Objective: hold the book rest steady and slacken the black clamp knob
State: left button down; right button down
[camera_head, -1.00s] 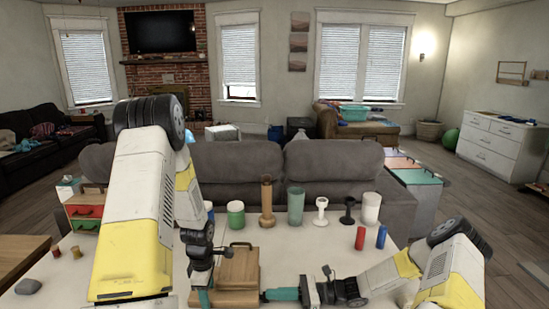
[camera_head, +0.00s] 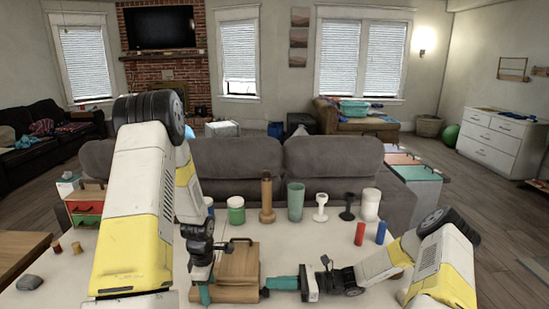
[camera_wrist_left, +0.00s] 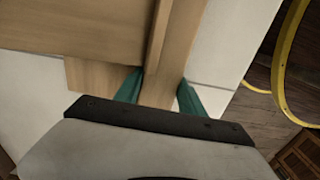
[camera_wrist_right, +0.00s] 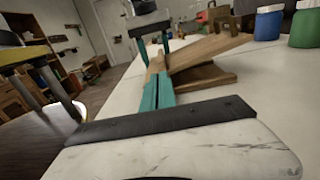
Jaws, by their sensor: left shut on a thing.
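The wooden book rest (camera_head: 238,264) stands on the white table, its panel tilted over a base. My left gripper (camera_head: 205,294) is shut on an upright wooden edge of it; the left wrist view shows that edge (camera_wrist_left: 160,85) between the teal fingers. My right gripper (camera_head: 268,285) comes in low from the right, its tips close to the rest's right side. In the right wrist view its teal fingers (camera_wrist_right: 158,90) lie together, pointing at the rest (camera_wrist_right: 207,50). A small dark spot at the tips may be the black clamp knob; I cannot make it out clearly.
Behind the rest stand a green-labelled jar (camera_head: 236,211), a wooden peg-like piece (camera_head: 267,200), a teal cup (camera_head: 295,203) and black and white stands. Red (camera_head: 360,234) and blue (camera_head: 381,233) cylinders stand to the right. A grey stone (camera_head: 29,283) lies at the left.

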dwell(0.4)
jog(key=shift+w+r, duration=0.15)
jog(key=shift+r, duration=0.15)
jog(key=shift+d, duration=3)
jog(key=shift+s+d+f, duration=0.1)
jog(key=shift+s+d, duration=0.15)
jog(key=shift+s, duration=0.25)
jog(key=shift+s+d+f, duration=0.1)
jog(key=shift+s+d, duration=0.15)
jog(key=shift+s, duration=0.2)
jog(key=shift+s+a, duration=0.1)
jog(key=shift+a, duration=3.4)
jog(key=shift+f, duration=0.1)
